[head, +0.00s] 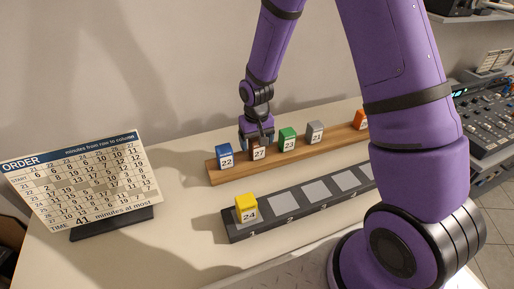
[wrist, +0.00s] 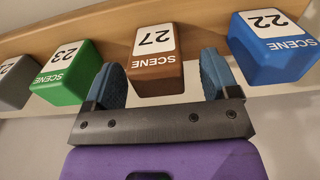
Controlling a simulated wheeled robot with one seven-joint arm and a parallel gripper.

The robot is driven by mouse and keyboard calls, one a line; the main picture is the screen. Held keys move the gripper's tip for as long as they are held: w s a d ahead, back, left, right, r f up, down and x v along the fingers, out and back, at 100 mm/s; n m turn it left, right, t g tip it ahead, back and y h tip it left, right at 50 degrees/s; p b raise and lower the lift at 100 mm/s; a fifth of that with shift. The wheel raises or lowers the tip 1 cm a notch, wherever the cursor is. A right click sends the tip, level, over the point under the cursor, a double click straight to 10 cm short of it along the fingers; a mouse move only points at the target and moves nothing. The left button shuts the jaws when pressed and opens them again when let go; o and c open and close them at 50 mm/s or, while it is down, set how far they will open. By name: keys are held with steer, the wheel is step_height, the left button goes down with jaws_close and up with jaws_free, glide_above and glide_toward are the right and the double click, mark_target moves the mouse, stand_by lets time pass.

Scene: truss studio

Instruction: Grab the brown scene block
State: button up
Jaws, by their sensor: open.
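The brown scene block (head: 258,152), numbered 27, stands on the wooden rack between the blue block and the green block. It also shows in the wrist view (wrist: 158,73), upside down, between my two fingers. My gripper (head: 257,138) is open and comes down over it from above. The fingers hide part of the brown block in the head view.
The wooden rack (head: 221,176) also holds the blue block 22 (head: 225,158), green block 23 (head: 287,139), grey block 21 (head: 315,132) and an orange block (head: 361,119). A dark tray (head: 236,231) holds yellow block 24 (head: 246,207); several pads are bare. An order board (head: 85,180) stands left.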

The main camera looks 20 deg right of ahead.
mark_target(257, 148)
steer(key=shift+w+d+f, duration=0.15)
steer(key=shift+f, duration=1.5)
steer(key=shift+c, duration=0.5)
steer(key=c, duration=0.9)
steer(key=shift+r, duration=0.1)
steer(key=shift+c, duration=0.2)
